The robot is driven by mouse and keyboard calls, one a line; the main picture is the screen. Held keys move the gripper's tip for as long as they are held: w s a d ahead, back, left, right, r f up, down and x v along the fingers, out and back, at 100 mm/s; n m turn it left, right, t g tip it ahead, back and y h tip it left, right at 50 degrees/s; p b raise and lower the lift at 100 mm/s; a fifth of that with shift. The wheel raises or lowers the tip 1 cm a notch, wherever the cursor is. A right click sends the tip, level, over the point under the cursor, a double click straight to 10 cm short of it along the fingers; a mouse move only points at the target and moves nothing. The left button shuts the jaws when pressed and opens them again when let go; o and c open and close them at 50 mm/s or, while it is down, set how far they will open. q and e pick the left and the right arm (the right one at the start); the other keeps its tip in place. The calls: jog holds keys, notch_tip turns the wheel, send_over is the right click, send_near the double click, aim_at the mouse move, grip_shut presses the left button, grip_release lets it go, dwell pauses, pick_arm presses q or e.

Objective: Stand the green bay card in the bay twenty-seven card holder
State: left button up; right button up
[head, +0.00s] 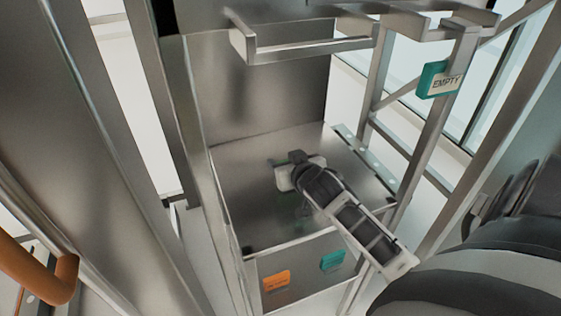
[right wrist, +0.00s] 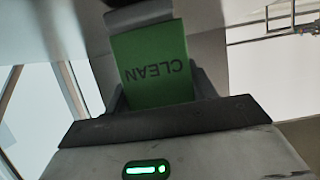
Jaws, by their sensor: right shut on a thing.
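My right gripper (head: 285,174) is over the metal shelf in the head view, its arm coming in from the lower right. In the right wrist view its dark jaws are shut on a green card (right wrist: 152,62) with the word CLEAN upside down. The card sticks out past the jaws, against a grey surface. In the head view the card is mostly hidden by the gripper. I cannot read a bay number, so I cannot tell which part is the bay twenty-seven card holder. My left gripper is not in view.
The shelf (head: 240,190) has an orange label (head: 276,281) and a teal label (head: 332,261) on its front. A teal EMPTY card (head: 440,80) hangs on a post at upper right. A metal rail (head: 310,48) crosses above the shelf. An orange bar (head: 35,272) is at lower left.

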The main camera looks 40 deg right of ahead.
jog(key=shift+f, duration=0.15)
jog(key=o, duration=1.1)
